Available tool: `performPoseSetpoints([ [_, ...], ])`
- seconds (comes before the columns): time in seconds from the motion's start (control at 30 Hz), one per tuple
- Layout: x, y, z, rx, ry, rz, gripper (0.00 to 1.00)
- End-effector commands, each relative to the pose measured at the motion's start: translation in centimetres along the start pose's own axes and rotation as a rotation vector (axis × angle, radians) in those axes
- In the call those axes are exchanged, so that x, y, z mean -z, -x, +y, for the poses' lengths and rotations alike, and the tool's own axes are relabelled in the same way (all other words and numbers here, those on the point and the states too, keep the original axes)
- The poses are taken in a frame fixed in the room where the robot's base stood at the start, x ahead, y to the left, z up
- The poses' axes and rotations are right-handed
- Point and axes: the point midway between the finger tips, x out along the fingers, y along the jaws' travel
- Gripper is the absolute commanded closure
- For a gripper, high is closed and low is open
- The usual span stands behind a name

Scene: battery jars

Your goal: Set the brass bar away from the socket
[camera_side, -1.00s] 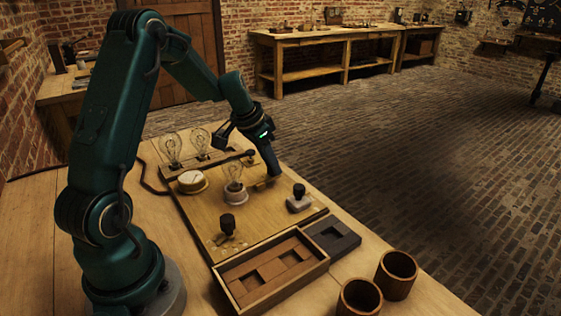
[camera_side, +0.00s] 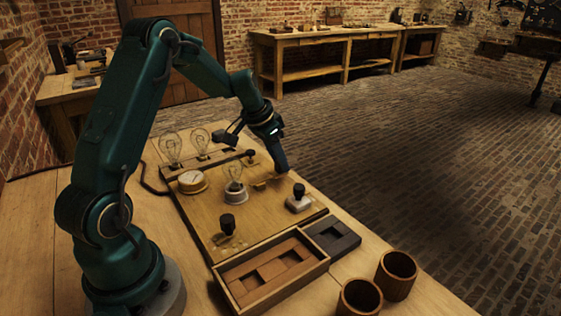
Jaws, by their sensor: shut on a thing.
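My gripper (camera_side: 283,173) is low over the far right edge of the wooden board, pointing down. It is shut on the brass bar (camera_side: 273,180), of which only a thin brass-coloured sliver shows by the fingertips. Small brass-coloured fittings (camera_side: 259,185) lie on the board just left of the fingers; they look like the socket, but the detail is too small to be sure. Whether the bar still touches them cannot be told from this view.
The board (camera_side: 205,222) carries a bulb on a white base (camera_side: 235,196), a round gauge (camera_side: 192,181), black-knobbed parts (camera_side: 299,200) and (camera_side: 228,225), and two bulbs behind. In front are a wooden tray (camera_side: 236,299), a dark tray (camera_side: 345,248) and two brown cups (camera_side: 396,275).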

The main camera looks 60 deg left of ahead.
Motion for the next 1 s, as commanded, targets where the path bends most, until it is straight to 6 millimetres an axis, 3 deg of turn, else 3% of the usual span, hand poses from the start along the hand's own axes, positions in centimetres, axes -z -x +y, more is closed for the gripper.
performPoseSetpoints([
  [0.07, 0.5, 0.1, 0.0, 0.005, 0.001, 0.014, 1.00],
  [0.1, 0.5, 0.1, 0.0, 0.006, 0.001, 0.015, 0.66],
  [0.17, 0.5, 0.1, 0.0, 0.006, 0.000, 0.015, 0.43],
  [0.2, 0.5, 0.1, 0.0, 0.006, 0.000, 0.014, 0.40],
  [0.53, 0.3, 0.3, 0.0, 0.003, 0.000, 0.009, 0.40],
  [1.0, 0.3, 5.1, 0.0, 0.005, 0.001, 0.012, 0.40],
])
